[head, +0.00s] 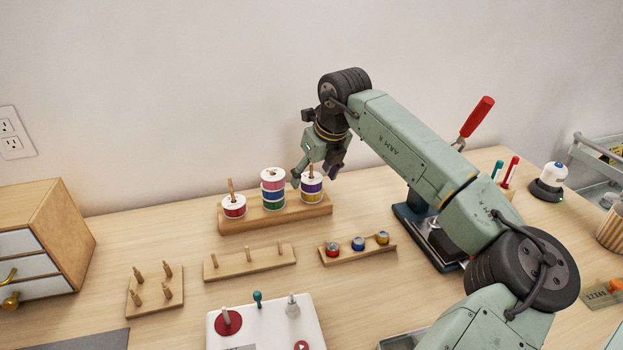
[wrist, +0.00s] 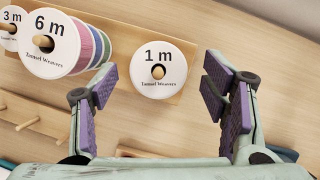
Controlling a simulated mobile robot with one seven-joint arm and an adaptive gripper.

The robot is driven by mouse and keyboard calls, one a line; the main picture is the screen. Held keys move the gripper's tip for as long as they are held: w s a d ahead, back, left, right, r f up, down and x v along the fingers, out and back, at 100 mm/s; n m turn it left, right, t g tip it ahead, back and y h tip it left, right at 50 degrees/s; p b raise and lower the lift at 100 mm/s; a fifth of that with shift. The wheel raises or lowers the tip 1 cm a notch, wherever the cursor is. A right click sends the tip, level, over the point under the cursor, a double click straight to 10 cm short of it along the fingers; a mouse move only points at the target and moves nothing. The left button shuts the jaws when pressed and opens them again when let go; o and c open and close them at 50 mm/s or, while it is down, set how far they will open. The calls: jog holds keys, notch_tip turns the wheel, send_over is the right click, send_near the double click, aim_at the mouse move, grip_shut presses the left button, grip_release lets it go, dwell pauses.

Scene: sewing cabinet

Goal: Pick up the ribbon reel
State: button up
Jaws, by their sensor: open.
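A wooden stand (head: 275,217) holds ribbon reels on three pegs. A red reel (head: 234,206) is on the left peg. A stack of pink, blue and green reels (head: 273,189) is on the middle peg. Purple and yellow reels (head: 312,188) are on the right peg. My gripper (head: 315,172) is open just above the right peg. In the wrist view, a white-topped reel marked "1 m" (wrist: 161,82) lies between the open fingers, apart from both. The stack marked "6 m" (wrist: 52,46) and a reel marked "3 m" (wrist: 8,30) are to the left.
In front are an empty pegged rail (head: 249,262), a rail with small colored spools (head: 358,246) and a peg block (head: 155,291). A wooden drawer cabinet (head: 50,235) is at the left. A red-handled tool (head: 477,117) stands behind my arm. Bare tabletop lies left of the stand.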

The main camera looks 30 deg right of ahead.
jog(key=shift+w+a+f, duration=0.1)
jog(key=shift+w+f, duration=0.2)
jog(key=shift+f, duration=0.25)
jog(key=shift+c, duration=0.6)
jog(key=c, duration=1)
